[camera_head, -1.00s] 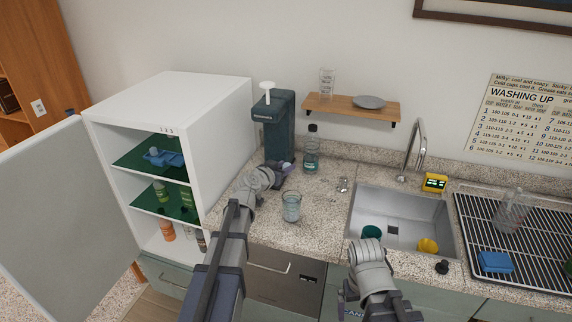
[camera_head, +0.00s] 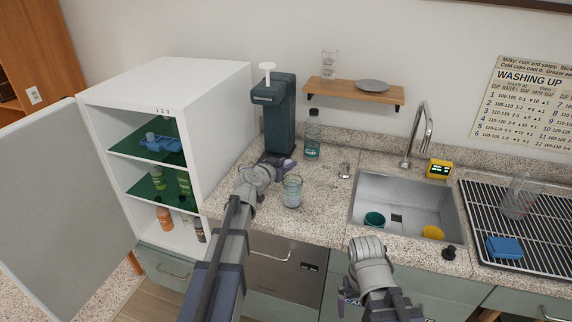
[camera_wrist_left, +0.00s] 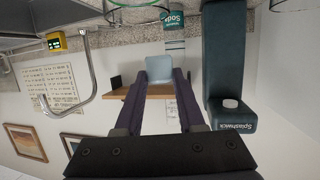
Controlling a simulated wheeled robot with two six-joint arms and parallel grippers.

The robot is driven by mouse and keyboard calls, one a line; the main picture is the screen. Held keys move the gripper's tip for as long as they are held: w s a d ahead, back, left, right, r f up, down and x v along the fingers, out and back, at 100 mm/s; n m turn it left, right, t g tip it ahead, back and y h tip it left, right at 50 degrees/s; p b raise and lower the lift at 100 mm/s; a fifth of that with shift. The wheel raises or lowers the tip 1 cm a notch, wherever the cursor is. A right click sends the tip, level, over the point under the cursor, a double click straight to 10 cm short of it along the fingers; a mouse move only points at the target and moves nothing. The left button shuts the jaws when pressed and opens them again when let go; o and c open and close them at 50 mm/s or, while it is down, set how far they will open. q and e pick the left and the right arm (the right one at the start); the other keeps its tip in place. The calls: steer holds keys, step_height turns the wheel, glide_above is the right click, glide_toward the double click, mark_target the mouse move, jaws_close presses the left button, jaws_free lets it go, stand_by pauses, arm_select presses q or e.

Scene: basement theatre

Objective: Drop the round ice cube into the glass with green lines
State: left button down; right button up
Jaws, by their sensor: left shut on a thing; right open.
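My left gripper (camera_head: 283,166) is just behind and slightly left of a clear glass (camera_head: 292,192) on the speckled counter. In the left wrist view, which is upside down, its fingers (camera_wrist_left: 160,82) are shut on a pale blue translucent ice piece (camera_wrist_left: 159,68). The ice looks blocky with rounded corners. In the head view I cannot make it out. A glass rim with green lines (camera_wrist_left: 136,4) shows at the top of the wrist view, only partly in frame. My right gripper (camera_head: 345,302) is open at the bottom, partly hidden by its wrist.
A dark dispenser (camera_head: 278,118) and a soda bottle (camera_head: 313,140) stand behind the glass. The sink (camera_head: 385,185) holds a teal cup and a yellow cup. A white fridge (camera_head: 170,80) stands open at left. A wooden shelf (camera_head: 335,92) is on the wall.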

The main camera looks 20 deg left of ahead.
arm_select(q)
steer(key=shift+c, duration=2.2)
jaws_free()
steer(key=shift+s, duration=0.15)
steer(key=p+v, duration=0.2)
steer(key=v, duration=0.5)
steer(key=shift+s+r, duration=0.15)
steer(key=shift+s, duration=0.15)
steer(key=shift+w+a, duration=0.1)
